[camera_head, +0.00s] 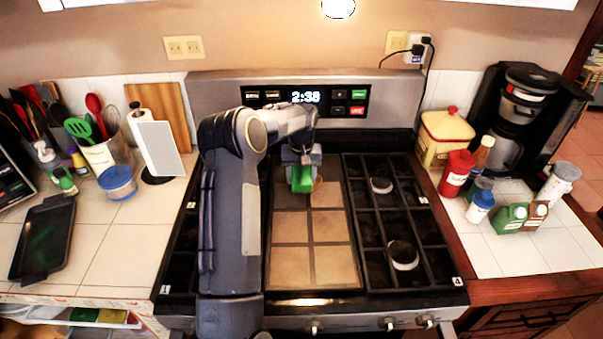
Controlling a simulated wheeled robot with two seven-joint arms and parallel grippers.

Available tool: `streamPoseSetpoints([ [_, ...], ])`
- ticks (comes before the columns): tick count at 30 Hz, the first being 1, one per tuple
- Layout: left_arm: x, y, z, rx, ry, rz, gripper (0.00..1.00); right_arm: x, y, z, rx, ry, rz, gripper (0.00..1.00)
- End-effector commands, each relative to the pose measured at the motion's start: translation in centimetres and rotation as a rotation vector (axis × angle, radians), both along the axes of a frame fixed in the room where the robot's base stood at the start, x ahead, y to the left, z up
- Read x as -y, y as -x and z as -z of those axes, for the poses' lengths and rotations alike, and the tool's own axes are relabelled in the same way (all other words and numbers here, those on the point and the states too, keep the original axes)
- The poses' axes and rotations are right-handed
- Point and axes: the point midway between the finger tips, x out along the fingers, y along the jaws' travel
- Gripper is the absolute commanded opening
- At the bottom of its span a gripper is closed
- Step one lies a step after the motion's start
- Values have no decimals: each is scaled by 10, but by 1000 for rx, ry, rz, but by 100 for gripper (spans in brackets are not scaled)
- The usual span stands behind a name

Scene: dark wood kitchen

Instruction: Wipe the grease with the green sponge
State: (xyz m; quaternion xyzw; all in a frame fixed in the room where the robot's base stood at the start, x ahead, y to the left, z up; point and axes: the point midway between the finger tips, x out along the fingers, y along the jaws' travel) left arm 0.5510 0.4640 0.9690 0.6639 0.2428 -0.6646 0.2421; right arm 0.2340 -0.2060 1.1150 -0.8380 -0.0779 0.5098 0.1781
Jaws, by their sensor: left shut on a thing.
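The green sponge (302,180) is in my left gripper (302,160), at the back of the stove's middle section. My left gripper is shut on the sponge and points down over the tan tiled panel (308,262). I cannot tell whether the sponge touches the panel. A small brownish patch (318,184) shows just right of the sponge; I cannot tell if it is grease. The rest of the panel shows no clear grease. My left arm hides most of the left burners. My right gripper is not in view.
Black burner grates (405,215) lie right of the panel. The stove's control backsplash (305,97) rises close behind the gripper. Bottles and a yellow canister (446,140) stand on the right counter. A paper towel holder (157,148) and a dark tray (43,240) are on the left counter.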

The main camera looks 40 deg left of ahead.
Motion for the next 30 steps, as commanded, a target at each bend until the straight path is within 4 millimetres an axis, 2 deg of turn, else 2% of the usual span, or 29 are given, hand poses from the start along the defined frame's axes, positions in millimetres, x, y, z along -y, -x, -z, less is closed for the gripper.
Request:
streamPoseSetpoints([
  [30,0,0,9,1,-1,0,37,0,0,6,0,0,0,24],
])
